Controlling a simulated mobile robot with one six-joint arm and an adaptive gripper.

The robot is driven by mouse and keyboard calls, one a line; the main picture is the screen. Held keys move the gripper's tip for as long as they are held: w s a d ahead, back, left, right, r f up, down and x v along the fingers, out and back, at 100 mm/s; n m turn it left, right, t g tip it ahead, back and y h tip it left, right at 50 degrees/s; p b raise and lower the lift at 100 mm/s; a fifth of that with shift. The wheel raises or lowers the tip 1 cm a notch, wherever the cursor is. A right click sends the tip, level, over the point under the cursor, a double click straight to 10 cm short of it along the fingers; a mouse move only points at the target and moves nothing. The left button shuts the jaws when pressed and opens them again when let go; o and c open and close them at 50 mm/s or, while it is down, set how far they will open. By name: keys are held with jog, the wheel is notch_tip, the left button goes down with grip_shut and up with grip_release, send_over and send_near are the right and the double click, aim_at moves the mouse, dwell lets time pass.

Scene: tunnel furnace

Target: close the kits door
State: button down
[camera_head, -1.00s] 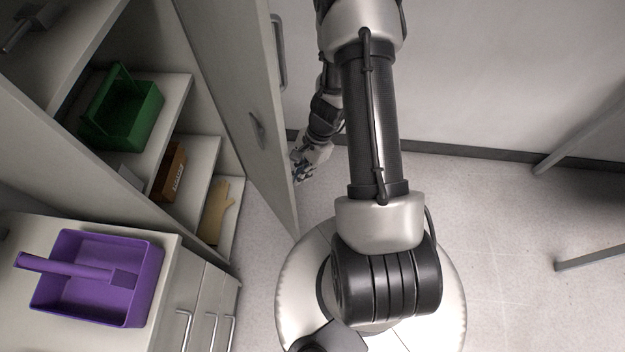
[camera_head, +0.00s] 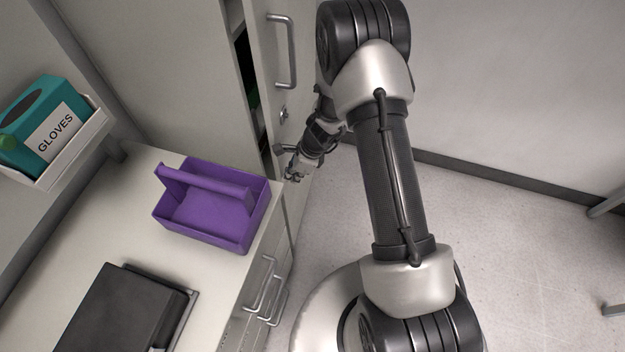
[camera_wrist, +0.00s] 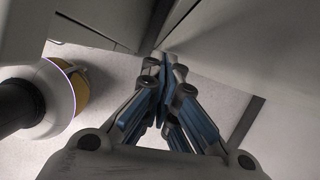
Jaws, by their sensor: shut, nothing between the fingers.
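The kits door (camera_head: 268,75) is a tall grey cabinet door with a metal bar handle (camera_head: 282,50) and a small lock below it. In the head view it stands slightly ajar. A narrow dark gap shows between it and the cabinet (camera_head: 190,75), with a bit of green inside. My gripper (camera_head: 293,176) is low by the outer face of the door, near the counter's corner. In the wrist view my gripper (camera_wrist: 167,62) has its fingers together and holds nothing. Whether the fingertips touch the door cannot be told.
A purple caddy (camera_head: 212,205) sits on the white counter (camera_head: 140,240) left of the gripper, above drawers with bar handles. A black case (camera_head: 125,310) lies on the counter. A teal gloves box (camera_head: 45,125) is on a wall shelf.

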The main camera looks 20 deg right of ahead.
aim_at(277, 173)
jog(key=a, duration=0.1)
jog(key=w+a, duration=0.1)
jog(key=a+m, duration=0.1)
jog(key=shift+w+a, duration=0.3)
jog(key=shift+w, duration=0.05)
jog(key=shift+w+a+r, duration=0.1)
jog(key=shift+w+a, duration=0.05)
jog(key=shift+a, duration=0.15)
